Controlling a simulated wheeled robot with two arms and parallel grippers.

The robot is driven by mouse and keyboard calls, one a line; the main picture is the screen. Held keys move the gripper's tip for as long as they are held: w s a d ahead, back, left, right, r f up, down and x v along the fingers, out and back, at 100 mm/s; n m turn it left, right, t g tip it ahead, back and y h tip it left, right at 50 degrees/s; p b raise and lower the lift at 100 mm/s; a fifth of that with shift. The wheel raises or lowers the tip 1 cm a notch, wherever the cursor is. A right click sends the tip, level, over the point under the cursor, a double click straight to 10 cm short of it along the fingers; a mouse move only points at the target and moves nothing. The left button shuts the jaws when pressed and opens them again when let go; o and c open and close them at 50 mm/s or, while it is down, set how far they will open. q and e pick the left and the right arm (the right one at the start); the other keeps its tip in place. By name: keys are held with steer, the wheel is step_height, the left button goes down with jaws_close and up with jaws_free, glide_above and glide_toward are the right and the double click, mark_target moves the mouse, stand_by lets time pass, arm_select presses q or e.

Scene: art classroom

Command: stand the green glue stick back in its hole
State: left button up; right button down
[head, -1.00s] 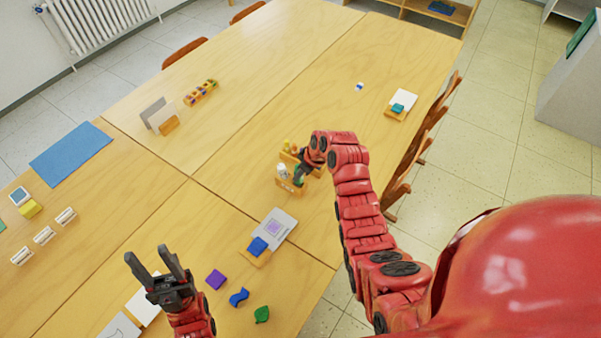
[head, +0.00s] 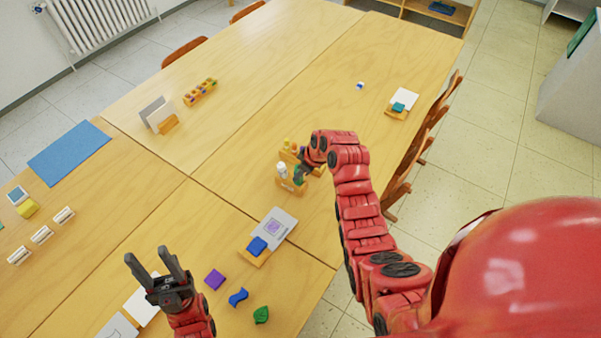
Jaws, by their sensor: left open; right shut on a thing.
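The wooden holder (head: 290,184) stands on the table in the middle of the head view, with a white-topped stick (head: 282,169) and yellowish pieces (head: 288,145) in or by it. My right gripper (head: 301,170) reaches down over the holder's right part and is shut on the green glue stick (head: 298,174). Only a small green patch shows; the gripper hides the rest, so I cannot tell whether its lower end is in a hole. My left gripper (head: 157,264) is open and empty, above the near table, far from the holder.
A grey card with a blue block (head: 257,245) lies in front of the holder. Purple (head: 215,279), blue (head: 238,297) and green (head: 261,315) pieces lie nearer. A wooden rack (head: 201,92) stands further back. The table behind the holder is mostly clear.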

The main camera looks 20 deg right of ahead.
steer(key=shift+f+b, duration=1.05)
steer(key=shift+b, duration=0.65)
stand_by(1.5)
stand_by(0.4)
steer(key=c, duration=0.5)
jaws_free()
steer(key=shift+o, duration=1.1)
steer(key=shift+r+p, duration=0.75)
steer(key=shift+r, duration=2.3)
steer(key=shift+s+f, duration=0.1)
steer(key=shift+f, duration=0.05)
